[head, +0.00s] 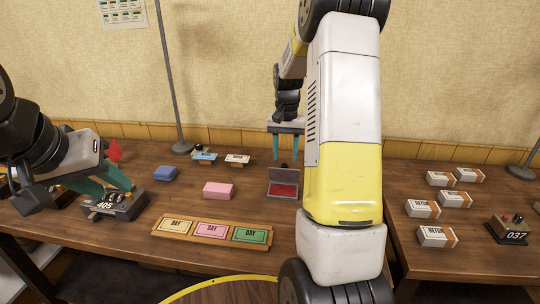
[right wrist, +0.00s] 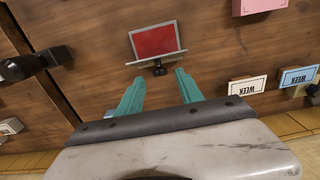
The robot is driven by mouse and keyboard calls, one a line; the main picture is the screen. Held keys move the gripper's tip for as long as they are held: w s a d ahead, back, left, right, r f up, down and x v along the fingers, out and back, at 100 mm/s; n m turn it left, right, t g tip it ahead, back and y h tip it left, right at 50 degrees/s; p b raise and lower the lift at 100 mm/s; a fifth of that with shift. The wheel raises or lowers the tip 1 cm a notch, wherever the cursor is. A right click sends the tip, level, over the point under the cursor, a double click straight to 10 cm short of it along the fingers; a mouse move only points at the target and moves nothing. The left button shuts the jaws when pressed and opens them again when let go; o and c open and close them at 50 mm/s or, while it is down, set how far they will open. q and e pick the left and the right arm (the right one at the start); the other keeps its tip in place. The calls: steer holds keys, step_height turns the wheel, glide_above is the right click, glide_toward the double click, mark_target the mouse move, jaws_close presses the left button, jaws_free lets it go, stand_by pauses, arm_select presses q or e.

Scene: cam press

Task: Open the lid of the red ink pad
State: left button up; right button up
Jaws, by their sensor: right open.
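The red ink pad (head: 284,190) lies on the table near the middle, partly beside my right arm in the head view. Its grey lid (head: 284,174) stands raised at the far edge, with the red pad face exposed. In the right wrist view the red pad (right wrist: 155,41) shows uncovered, and the lid (right wrist: 157,59) appears nearly edge-on with a dark knob. My right gripper (head: 289,158) is open and empty, its teal fingers apart behind and above the lid; it also shows in the right wrist view (right wrist: 159,84). My left gripper (head: 118,187) is by the grey 405 device; its grip is unclear.
The 405 device (head: 108,206) stands at the left. A wooden tray (head: 208,244) with DAY cards is in front. Several small boxes (head: 436,237) stand on the right table.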

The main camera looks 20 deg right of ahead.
mark_target(284, 171)
steer(key=shift+f, duration=1.6)
jaws_close()
